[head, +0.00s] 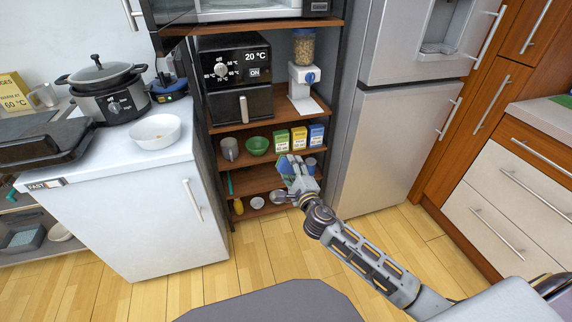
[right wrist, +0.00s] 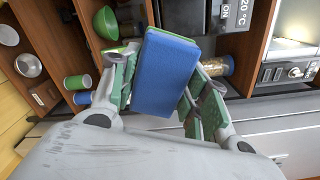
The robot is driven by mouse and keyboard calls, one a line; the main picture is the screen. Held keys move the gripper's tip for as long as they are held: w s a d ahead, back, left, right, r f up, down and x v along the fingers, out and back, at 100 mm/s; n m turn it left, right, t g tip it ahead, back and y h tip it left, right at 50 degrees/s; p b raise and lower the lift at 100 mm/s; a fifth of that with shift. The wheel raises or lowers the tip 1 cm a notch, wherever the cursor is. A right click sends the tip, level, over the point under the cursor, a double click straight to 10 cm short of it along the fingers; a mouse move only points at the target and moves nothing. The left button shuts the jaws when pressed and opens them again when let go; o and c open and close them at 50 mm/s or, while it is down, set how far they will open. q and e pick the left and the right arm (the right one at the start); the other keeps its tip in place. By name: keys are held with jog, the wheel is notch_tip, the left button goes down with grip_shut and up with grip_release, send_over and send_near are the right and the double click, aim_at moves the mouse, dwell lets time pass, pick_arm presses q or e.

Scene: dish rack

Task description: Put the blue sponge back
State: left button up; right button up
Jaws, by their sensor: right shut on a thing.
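The blue sponge (right wrist: 166,74) is a thick blue block with a green edge, seen large in the right wrist view. My right gripper (right wrist: 158,88) is shut on it, with the green-padded fingers on either side. In the head view my right gripper (head: 298,172) is in front of the lower part of the open shelf unit, and only a little of the sponge (head: 285,168) shows beside the fingers. My left gripper is not in view.
The shelf unit (head: 230,128) holds an air fryer (head: 236,80), a dispenser (head: 303,75), a green bowl (head: 257,145) and several small boxes (head: 299,138). A fridge (head: 385,140) stands right of it. A counter with a white bowl (head: 155,131) stands left. The floor in front is clear.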

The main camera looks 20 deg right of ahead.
jog(key=s+f, duration=0.3)
jog(key=f, duration=0.3)
pick_arm(q)
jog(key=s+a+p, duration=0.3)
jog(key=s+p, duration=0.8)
jog(key=p, duration=0.4)
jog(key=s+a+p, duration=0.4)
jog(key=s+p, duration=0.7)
jog(key=p, duration=0.3)
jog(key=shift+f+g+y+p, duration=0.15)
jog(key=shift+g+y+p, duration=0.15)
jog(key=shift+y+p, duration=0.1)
pick_arm(e)
jog(key=s+r, duration=0.3)
jog(key=r, duration=0.6)
jog(key=s+r, duration=0.3)
jog(key=r, duration=0.5)
jog(key=s+r, duration=0.3)
jog(key=r, duration=0.6)
jog(key=shift+s+d+r, duration=0.3)
jog(key=shift+d+r, duration=0.05)
jog(key=shift+d, duration=0.1)
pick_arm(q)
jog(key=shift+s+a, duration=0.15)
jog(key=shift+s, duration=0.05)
pick_arm(e)
jog(key=shift+s+r, duration=0.1)
jog(key=shift+r, duration=0.1)
